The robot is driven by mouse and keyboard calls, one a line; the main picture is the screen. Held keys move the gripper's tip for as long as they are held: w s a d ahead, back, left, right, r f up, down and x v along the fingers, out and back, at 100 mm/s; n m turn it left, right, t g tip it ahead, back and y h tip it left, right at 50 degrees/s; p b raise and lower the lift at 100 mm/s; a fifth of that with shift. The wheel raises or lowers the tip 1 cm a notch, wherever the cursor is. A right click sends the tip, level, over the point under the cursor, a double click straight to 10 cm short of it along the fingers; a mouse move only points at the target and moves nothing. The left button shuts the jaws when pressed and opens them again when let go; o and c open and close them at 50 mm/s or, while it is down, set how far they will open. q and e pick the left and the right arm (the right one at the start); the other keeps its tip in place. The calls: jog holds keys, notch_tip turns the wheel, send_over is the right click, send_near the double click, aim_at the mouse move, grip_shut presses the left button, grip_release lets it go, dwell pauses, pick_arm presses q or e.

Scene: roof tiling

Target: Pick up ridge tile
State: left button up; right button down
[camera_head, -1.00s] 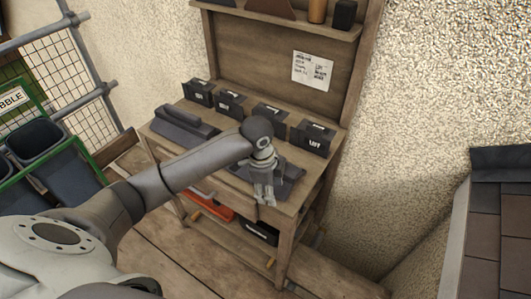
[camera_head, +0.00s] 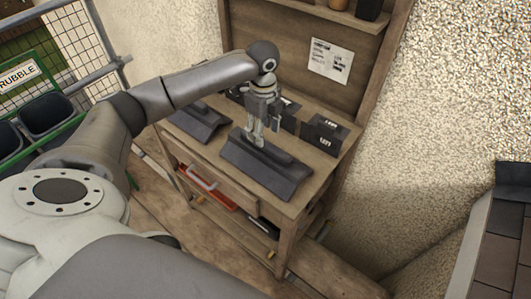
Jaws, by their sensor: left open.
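A dark grey ridge tile (camera_head: 265,172) lies on the wooden workbench (camera_head: 318,188), near its front right. It has a raised ridge along its length. A second dark ridge-shaped piece (camera_head: 198,126) lies farther left on the bench, partly behind my arm. My left gripper (camera_head: 255,143) points down with its fingers at the upper left part of the near tile's ridge. It is open, and I cannot tell whether the fingers touch the tile. My right gripper is not in view.
Several small dark labelled boxes stand along the back of the bench, one at the right (camera_head: 325,134). A paper note (camera_head: 331,61) is on the back panel. A red toolbox (camera_head: 212,191) sits below. A tiled roof edge (camera_head: 500,240) is at the right.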

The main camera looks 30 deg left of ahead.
aim_at(266, 142)
pick_arm(q)
jog(key=f, duration=0.1)
jog(key=f+p, duration=0.1)
jog(key=f, duration=0.2)
jog(key=shift+w+d+f, duration=0.15)
jog(key=shift+w+f, duration=0.1)
jog(key=shift+f, duration=0.4)
jog(key=shift+c, duration=1.3)
grip_shut()
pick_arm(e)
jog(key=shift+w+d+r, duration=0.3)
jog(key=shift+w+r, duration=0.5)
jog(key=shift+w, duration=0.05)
pick_arm(q)
jog(key=shift+w, duration=0.15)
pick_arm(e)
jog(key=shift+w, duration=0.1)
